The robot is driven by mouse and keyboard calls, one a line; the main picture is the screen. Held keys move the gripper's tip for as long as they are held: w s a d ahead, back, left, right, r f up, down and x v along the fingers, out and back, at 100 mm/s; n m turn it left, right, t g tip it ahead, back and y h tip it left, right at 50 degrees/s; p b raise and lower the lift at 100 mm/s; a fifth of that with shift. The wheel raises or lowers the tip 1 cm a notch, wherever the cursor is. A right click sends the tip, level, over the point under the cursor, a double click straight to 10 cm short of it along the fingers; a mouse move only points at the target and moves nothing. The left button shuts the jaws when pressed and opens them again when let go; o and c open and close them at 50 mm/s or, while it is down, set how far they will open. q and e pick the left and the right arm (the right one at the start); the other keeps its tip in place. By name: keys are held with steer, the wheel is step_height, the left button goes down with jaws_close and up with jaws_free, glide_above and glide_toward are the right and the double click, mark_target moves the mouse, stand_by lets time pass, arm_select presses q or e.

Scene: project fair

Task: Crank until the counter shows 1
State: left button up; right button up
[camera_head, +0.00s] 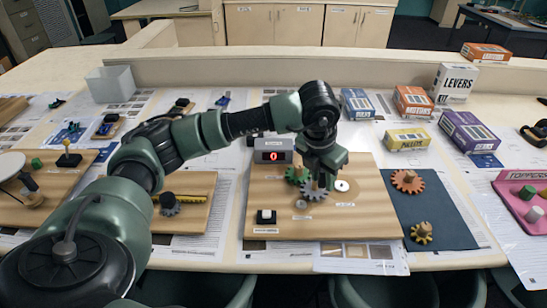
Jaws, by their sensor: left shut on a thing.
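The counter (273,143) is a grey box at the back left of the wooden board (350,222), and its red display reads 0. A grey gear (314,194) and a green gear (292,175) sit side by side in front of it. My left gripper (321,183) points down over the grey gear and is shut on the crank handle, a small peg there that is mostly hidden by the fingers. My right gripper is not in view.
A dark blue mat (434,205) to the right holds an orange gear (407,181) and a yellow gear (421,233).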

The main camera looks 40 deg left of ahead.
arm_select(q)
steer(key=shift+s+f, duration=0.1)
steer(key=shift+f, duration=0.05)
stand_by(0.4)
steer(key=shift+s+a+f+b, duration=0.2)
steer(key=shift+s+a+b, duration=0.25)
steer(key=shift+a+b, duration=0.15)
steer(key=a+b, duration=0.2)
steer(key=a, duration=0.1)
steer(key=shift+s+a, duration=0.1)
steer(key=shift+a, duration=0.15)
steer(key=shift+w+a+r, duration=0.2)
steer(key=shift+w+a, duration=0.15)
steer(key=shift+a, duration=0.35)
steer(key=shift+w+a, duration=0.1)
steer(key=shift+w, duration=0.05)
